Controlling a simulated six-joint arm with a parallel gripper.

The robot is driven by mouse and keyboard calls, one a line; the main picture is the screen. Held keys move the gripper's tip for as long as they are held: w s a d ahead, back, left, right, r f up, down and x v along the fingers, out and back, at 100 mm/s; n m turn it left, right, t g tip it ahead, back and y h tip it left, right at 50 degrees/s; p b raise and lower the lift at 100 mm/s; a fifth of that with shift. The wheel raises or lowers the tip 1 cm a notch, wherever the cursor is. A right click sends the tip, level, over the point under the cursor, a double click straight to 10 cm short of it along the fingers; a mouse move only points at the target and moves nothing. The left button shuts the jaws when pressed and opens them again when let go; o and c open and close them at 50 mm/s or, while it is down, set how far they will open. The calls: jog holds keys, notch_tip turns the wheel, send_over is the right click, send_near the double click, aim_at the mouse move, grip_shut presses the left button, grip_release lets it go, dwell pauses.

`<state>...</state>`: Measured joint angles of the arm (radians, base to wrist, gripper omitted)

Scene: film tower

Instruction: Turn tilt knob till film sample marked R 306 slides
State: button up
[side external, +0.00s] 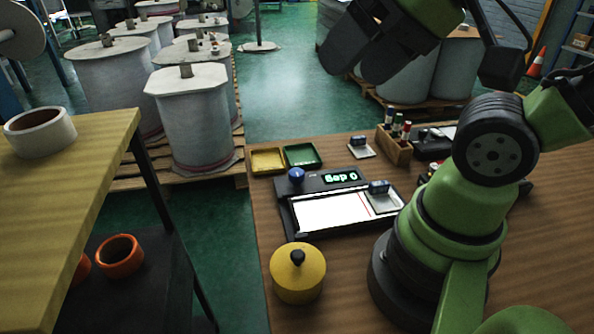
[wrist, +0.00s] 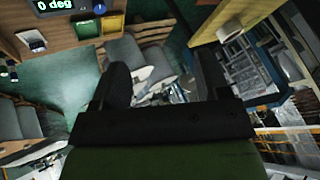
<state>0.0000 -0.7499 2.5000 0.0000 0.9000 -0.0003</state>
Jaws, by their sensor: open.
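The tilt device (side external: 322,182) lies on the wooden bench. Its blue tilt knob (side external: 296,175) is at the left end, and its lit display (side external: 341,177) appears upside down. In the wrist view the display (wrist: 52,6) reads 0 deg, with the blue knob (wrist: 99,8) at the top edge. A sled with a dark blue top (side external: 380,188) rests at the right end of the white plate (side external: 325,211). A second sled (side external: 360,147) sits behind the device. Their markings are too small to read. My gripper (wrist: 163,78) is open and empty, raised well away from the knob.
A yellow tray (side external: 268,160) and a green tray (side external: 302,155) stand behind the knob. A yellow lidded pot (side external: 298,274) stands in front of the device. A wooden bottle rack (side external: 395,146) is at the back right. A yellow-topped table (side external: 75,165) is at left, across a gap.

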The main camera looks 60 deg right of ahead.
jog(key=w+d+f+n+g, duration=0.1)
jog(key=w+n, duration=0.1)
jog(key=w, duration=0.1)
jog(key=w+d+f+n+g+h, duration=0.1)
jog(key=w+d+f+n, duration=0.1)
jog(key=w, duration=0.1)
jog(key=w+d+f+n+g, duration=0.1)
jog(key=w+n, duration=0.1)
jog(key=w, duration=0.1)
jog(key=shift+w+d+f+n+h, duration=0.1)
jog(key=shift+d+f+n+h, duration=0.2)
jog(key=shift+d+f, duration=0.05)
jog(key=shift+c, duration=0.3)
jog(key=n+g, duration=0.4)
jog(key=n, duration=0.4)
send_over(297, 172)
jog(key=shift+h, duration=0.3)
notch_tip(297, 172, down, 14)
jog(key=shift+r, duration=0.1)
notch_tip(297, 172, down, 9)
jog(key=shift+f, duration=0.15)
jog(key=c, duration=0.9)
